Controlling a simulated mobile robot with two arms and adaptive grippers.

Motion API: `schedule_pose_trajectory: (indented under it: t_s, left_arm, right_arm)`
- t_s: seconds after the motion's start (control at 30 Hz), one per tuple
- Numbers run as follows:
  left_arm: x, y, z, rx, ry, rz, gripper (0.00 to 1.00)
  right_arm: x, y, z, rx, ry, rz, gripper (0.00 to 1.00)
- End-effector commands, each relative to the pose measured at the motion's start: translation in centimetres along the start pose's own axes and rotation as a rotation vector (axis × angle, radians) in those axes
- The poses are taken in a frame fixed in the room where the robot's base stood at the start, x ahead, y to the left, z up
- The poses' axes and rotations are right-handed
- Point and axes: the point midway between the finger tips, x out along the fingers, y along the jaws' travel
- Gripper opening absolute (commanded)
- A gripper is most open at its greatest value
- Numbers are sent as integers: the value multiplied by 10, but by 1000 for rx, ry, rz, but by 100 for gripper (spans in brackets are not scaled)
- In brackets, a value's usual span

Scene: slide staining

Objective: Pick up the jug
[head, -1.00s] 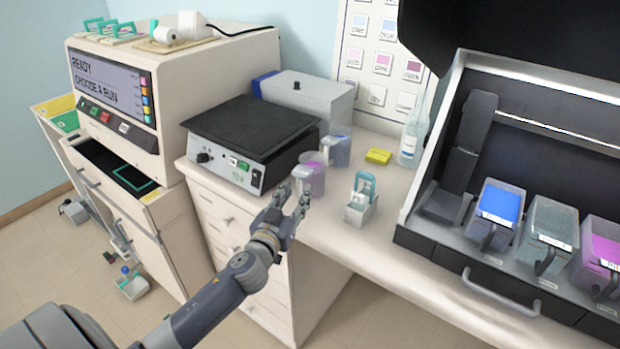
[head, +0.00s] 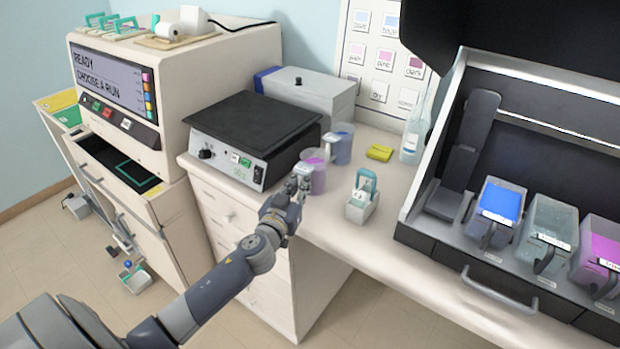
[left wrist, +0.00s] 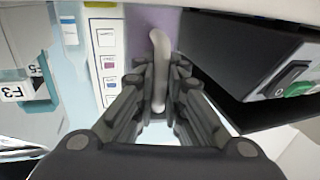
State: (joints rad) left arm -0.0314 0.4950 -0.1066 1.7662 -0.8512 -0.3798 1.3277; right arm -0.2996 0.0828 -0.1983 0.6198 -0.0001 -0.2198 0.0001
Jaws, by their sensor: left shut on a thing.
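A clear jug with purple-pink liquid (head: 317,174) stands on the counter beside the hotplate. My left gripper (head: 299,187) is at its near left side, shut on the jug's handle. In the left wrist view, the pale handle (left wrist: 160,62) runs down between the fingers of the left gripper (left wrist: 160,98). The jug's purple wall shows behind the handle. The jug looks upright; whether it touches the counter is hard to tell. My right gripper is not in view.
A second jug with bluish liquid (head: 342,144) stands close behind. A small slide holder (head: 362,197), a yellow block (head: 379,152) and a bottle (head: 414,135) stand to the right. The black-topped hotplate (head: 250,130) is close on the left.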

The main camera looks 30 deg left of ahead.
Motion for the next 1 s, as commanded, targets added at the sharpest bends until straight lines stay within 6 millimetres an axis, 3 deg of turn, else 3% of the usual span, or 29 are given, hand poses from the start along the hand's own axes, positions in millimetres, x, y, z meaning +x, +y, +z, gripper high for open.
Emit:
schedule_pose_trajectory:
  t_s: [0.27, 0.57, 0.63, 1.0]
  left_arm:
    - [0, 0, -7, 1, 4, 1, 0]
    - [-1, 0, -41, 1, 6, 3, 0]
    - [-18, -6, -34, 0, -1, 1, 0]
    - [-93, -35, -42, -1, -1, 0, 0]
  right_arm:
    - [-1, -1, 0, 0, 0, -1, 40]
    - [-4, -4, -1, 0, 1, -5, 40]
    - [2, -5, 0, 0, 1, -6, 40]
    - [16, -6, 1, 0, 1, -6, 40]
